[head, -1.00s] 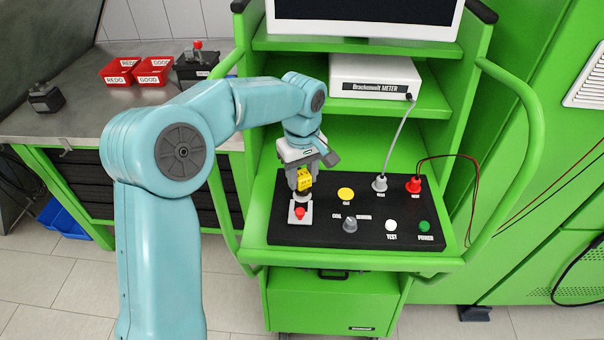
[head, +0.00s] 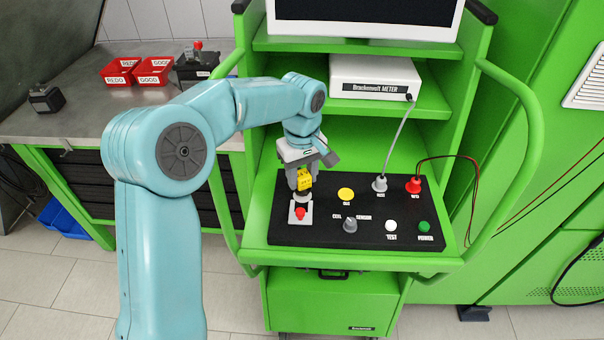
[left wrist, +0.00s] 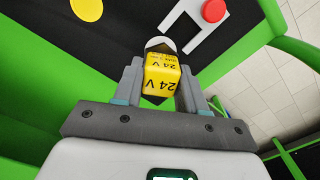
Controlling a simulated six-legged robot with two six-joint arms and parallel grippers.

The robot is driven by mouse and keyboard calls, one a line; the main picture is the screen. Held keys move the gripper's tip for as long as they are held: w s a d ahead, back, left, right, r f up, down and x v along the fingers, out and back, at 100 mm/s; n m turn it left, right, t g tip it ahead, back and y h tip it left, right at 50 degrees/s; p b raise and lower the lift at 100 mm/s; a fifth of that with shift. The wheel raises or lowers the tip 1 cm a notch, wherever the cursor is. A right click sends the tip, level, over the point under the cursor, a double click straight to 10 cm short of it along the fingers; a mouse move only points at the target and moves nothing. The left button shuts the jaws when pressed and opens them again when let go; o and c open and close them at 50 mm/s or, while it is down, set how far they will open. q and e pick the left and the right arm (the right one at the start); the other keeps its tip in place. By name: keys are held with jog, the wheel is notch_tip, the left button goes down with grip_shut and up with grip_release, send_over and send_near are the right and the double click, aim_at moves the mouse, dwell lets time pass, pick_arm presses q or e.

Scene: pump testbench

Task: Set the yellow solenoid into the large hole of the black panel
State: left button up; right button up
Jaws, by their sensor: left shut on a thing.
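The yellow solenoid (head: 304,181) is held between the fingers of my left gripper (head: 301,182), above the left end of the black panel (head: 320,228). In the left wrist view the solenoid (left wrist: 162,76) shows "24 V" lettering, with the gripper's two grey fingers (left wrist: 160,85) on either side. A pale, rounded metal part (left wrist: 160,44) shows just beyond the solenoid, near the panel. The large hole is not clearly visible; the gripper and solenoid cover that area. Whether the solenoid touches the panel I cannot tell. My right gripper is not in view.
A red button on a white plate (head: 300,213) sits just in front of the solenoid. A yellow button (head: 345,194), a grey knob (head: 350,225), and grey and red plugs (head: 414,185) are on the panel. The white meter (head: 375,78) stands on the shelf behind.

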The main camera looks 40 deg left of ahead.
pick_arm(q)
jog(key=shift+f+b, duration=0.85)
jog(key=shift+f, duration=0.25)
dwell(0.3)
jog(key=o, duration=1.4)
jog(key=shift+c, duration=0.2)
jog(key=shift+r, duration=0.15)
jog(key=shift+r+p, duration=3.3)
jog(key=shift+r, duration=0.6)
jog(key=shift+f, duration=0.1)
